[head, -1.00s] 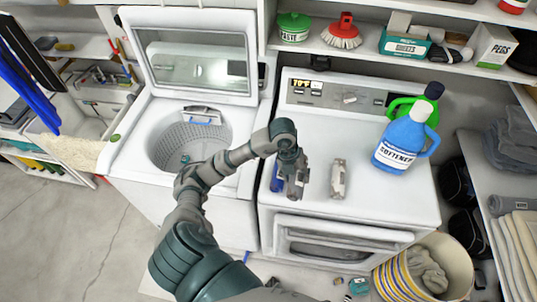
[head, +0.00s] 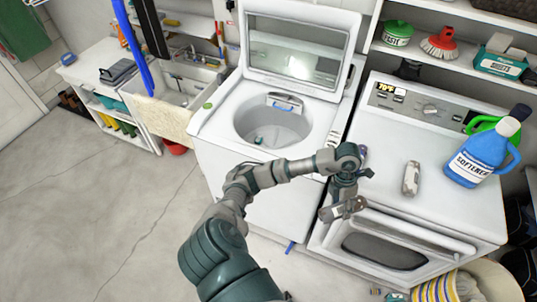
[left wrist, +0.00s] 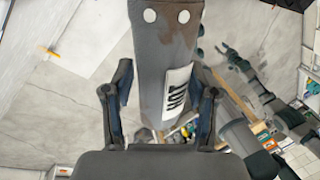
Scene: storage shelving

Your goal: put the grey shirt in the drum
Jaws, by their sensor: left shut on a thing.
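My left gripper (head: 343,190) is shut on a rolled grey bundle (head: 344,209), which looks like the grey shirt. In the left wrist view the grey shirt (left wrist: 165,50) stands between the fingers (left wrist: 163,112), with two white buttons, a brown stain and a white label. In the head view it is held in front of the dryer's left front edge, right of the washer. The open drum (head: 290,130) of the white washer is up and to the left of the gripper. A small teal item (head: 259,140) shows inside it. My right gripper is not in view.
The washer lid (head: 300,60) stands open behind the drum. A pale rolled bundle (head: 411,178) and a blue softener bottle (head: 484,155) stand on the dryer top (head: 440,200). The floor at left is clear.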

